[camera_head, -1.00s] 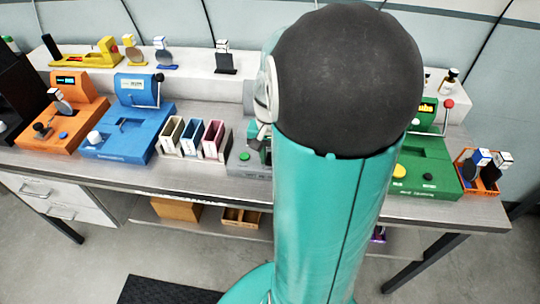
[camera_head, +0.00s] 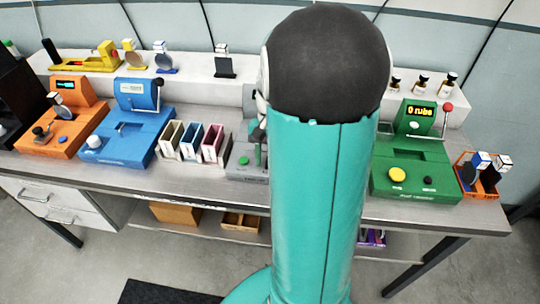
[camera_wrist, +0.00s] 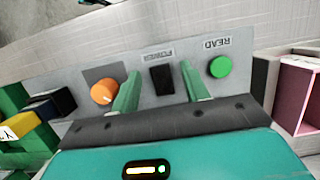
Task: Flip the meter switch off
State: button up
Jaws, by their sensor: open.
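The grey meter panel (camera_wrist: 210,98) fills the middle of the wrist view, its lettering upside down. On it are a black rocker switch (camera_wrist: 162,80) marked POWER, a green READ button (camera_wrist: 220,67) to its right and an orange knob (camera_wrist: 103,91) to its left. My gripper (camera_wrist: 160,72) is open and empty. Its two green fingers stand on either side of the switch in the picture; contact cannot be told. In the head view the grey meter (camera_head: 246,170) is partly hidden behind my arm, and so is my gripper's end.
Pink, blue and white slotted holders (camera_head: 193,142) stand left of the meter. Blue (camera_head: 125,135) and orange (camera_head: 66,135) machines are farther left. A green machine (camera_head: 415,165) and an orange bin (camera_head: 478,180) are at right. A raised white shelf (camera_head: 190,68) runs behind.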

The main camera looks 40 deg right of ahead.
jog(key=shift+r, duration=0.1)
jog(key=v, duration=1.3)
jog(key=shift+r, duration=0.3)
jog(key=s+a+n+t, duration=0.2)
jog(key=a+n, duration=0.1)
jog(key=a, duration=0.5)
jog(key=s+a+r+n+t+h, duration=0.1)
jog(key=s+a+n+t, duration=0.1)
jog(key=a, duration=0.7)
jog(key=s+a+n+t+h, duration=0.1)
jog(key=s+a+n+t, duration=0.1)
jog(key=a+n, duration=0.3)
jog(key=a+t, duration=0.1)
jog(key=a, duration=0.2)
jog(key=shift+s+a+r, duration=0.3)
jog(key=shift+s+r, duration=0.05)
jog(key=shift+r, duration=0.05)
